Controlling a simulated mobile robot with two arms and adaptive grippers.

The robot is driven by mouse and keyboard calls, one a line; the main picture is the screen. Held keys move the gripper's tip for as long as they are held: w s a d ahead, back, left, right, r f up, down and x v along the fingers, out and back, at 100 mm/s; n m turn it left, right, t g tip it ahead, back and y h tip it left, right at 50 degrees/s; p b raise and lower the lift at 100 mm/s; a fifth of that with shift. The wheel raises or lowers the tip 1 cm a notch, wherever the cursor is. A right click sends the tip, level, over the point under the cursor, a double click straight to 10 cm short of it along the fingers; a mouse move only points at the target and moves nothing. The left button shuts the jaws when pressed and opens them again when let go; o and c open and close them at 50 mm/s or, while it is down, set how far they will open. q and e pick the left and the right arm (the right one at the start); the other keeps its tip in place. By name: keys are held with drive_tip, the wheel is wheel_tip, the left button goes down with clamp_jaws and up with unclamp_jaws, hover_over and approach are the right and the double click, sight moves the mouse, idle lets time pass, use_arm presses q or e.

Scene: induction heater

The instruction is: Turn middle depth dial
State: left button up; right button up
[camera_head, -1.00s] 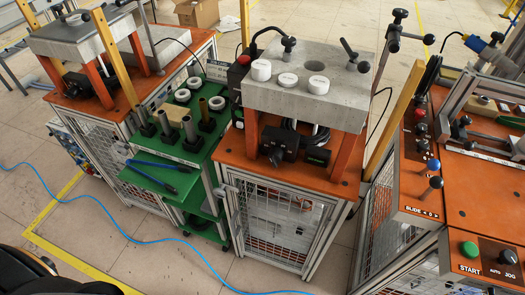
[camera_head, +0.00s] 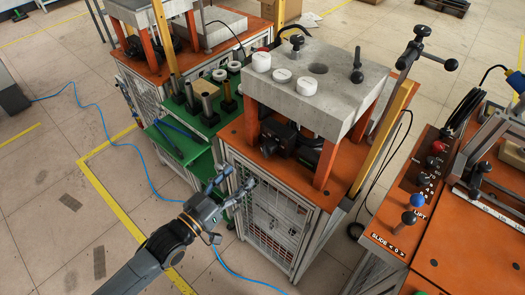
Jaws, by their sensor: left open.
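Three white round dials sit in a slanting row on top of a grey block (camera_head: 345,98). The left one (camera_head: 261,62) has a red mark at its edge, the middle dial (camera_head: 282,76) is lower, and the right dial (camera_head: 307,85) is nearest the front. All three are uncovered. My left gripper (camera_head: 236,179) is open and empty, in front of the cabinet under the block. It is below and left of the dials in the picture and well apart from them. My right gripper is not in view.
The block stands on orange legs over a caged cabinet (camera_head: 268,215). Black levers (camera_head: 357,66) stand on its top beside a round hole. A green cart (camera_head: 182,148) with posts and rings is to the left. An orange control panel (camera_head: 460,225) is at right. Floor at left is open.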

sight(263, 153)
use_arm(q)
drive_tip(key=p+x, duration=0.1)
drive_tip(key=x, duration=1)
drive_tip(key=shift+d, duration=0.15)
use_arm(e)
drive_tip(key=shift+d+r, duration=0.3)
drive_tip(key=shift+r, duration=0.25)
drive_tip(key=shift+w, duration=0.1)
use_arm(q)
drive_tip(key=c, duration=1.1)
drive_tip(key=shift+c, duration=0.2)
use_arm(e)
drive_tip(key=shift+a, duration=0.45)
